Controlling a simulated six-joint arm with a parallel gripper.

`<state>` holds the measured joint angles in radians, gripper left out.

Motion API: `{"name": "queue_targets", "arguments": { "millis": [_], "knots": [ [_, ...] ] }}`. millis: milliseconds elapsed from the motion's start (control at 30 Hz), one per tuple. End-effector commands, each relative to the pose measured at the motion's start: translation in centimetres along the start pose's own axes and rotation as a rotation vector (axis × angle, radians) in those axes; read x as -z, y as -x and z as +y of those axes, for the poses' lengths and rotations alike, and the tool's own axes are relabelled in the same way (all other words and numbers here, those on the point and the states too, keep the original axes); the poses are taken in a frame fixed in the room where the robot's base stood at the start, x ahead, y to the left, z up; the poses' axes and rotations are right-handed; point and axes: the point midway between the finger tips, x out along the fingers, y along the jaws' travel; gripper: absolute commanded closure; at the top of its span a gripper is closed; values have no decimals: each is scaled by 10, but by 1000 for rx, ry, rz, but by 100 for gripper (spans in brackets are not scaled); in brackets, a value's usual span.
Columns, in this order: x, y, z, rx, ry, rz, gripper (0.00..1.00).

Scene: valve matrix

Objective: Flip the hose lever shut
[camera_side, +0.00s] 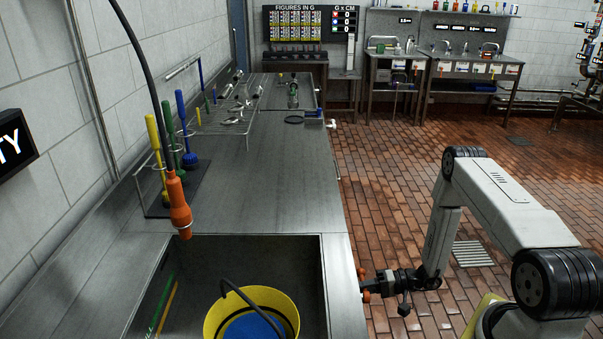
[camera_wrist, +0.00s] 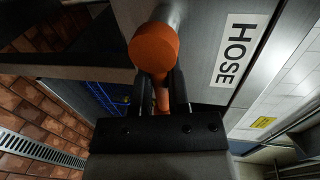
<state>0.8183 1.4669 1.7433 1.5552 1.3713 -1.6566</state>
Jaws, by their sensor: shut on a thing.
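The orange hose lever (camera_wrist: 154,50) is in the middle of the wrist view, with its round hub at the top and its handle running down between my fingers. A white label reading HOSE (camera_wrist: 232,50) is on the steel panel to its right. My gripper (camera_wrist: 166,88) is shut on the lever's handle. In the side view my gripper (camera_side: 378,284) is at the front face of the steel counter, right of the sink, where small orange parts (camera_side: 365,273) show. The lever's exact angle is hard to tell there.
An orange hose nozzle (camera_side: 179,206) hangs over the sink. A yellow bucket (camera_side: 212,323) with blue inside stands in the sink. Brushes (camera_side: 187,125) stand at the wall. The steel counter (camera_side: 285,180) is mostly clear. Brick floor (camera_side: 400,190) lies open to the right.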

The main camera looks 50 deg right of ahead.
Motion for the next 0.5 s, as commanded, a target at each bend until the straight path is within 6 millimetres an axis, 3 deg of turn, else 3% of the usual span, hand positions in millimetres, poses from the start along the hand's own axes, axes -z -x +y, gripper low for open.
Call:
{"name": "queue_targets", "arguments": {
  "millis": [167, 200, 267, 300, 500],
  "knots": [
    [0, 0, -1, 3, 2, 1, 100],
    [0, 0, -1, 3, 2, 1, 70],
    [0, 0, -1, 3, 2, 1, 51],
    [0, 0, -1, 3, 1, 1, 47],
    [0, 0, 0, 2, 0, 0, 47]
  ]
}}
